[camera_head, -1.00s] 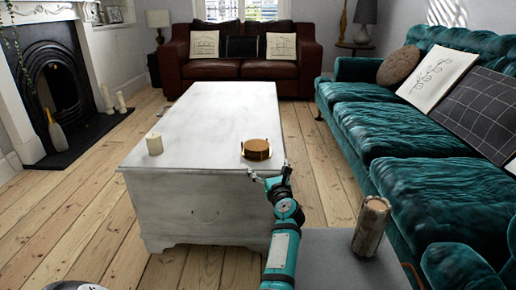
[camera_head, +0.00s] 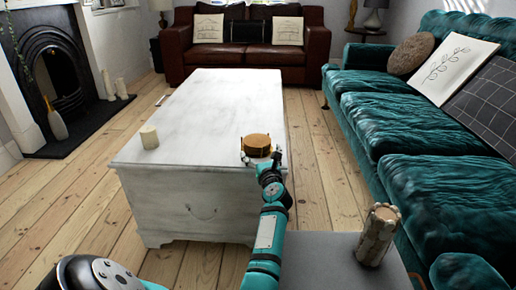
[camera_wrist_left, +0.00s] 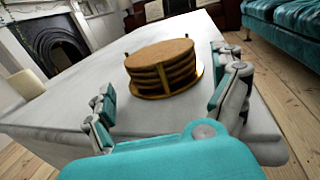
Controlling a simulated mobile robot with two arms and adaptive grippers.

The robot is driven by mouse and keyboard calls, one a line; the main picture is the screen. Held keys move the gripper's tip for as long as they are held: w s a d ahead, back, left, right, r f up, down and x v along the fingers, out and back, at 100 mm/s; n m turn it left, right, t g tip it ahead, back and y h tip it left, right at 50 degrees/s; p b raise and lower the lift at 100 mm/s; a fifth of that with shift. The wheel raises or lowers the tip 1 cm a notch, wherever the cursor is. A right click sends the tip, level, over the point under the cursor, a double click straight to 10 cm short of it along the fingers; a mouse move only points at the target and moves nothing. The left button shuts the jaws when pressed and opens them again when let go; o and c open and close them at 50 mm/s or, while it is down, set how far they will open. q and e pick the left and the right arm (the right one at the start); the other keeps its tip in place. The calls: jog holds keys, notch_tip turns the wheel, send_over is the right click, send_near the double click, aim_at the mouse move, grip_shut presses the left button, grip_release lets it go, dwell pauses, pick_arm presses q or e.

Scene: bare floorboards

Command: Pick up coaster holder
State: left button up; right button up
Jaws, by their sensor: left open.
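The coaster holder (camera_head: 257,143) sits near the front right corner of the white chest table's top, holding a stack of round brown coasters. In the left wrist view the holder (camera_wrist_left: 168,90) shows a gold round base and short dark posts around several stacked coasters (camera_wrist_left: 160,62). My left gripper (camera_head: 262,159) is open at the table's near edge, just in front of the holder. In the wrist view its fingers stand apart, one left and one right of the holder, with the holder beyond and between them. No grip on it shows. My right gripper is not in view.
The white chest table (camera_head: 215,110) is mostly bare, with a cream candle (camera_head: 149,137) at its left. A teal sofa (camera_head: 400,130) lines the right. A wooden log-like object (camera_head: 377,234) stands on a grey surface (camera_head: 325,262) at the lower right.

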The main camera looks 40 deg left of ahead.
pick_arm(q)
grip_shut()
dwell(0.4)
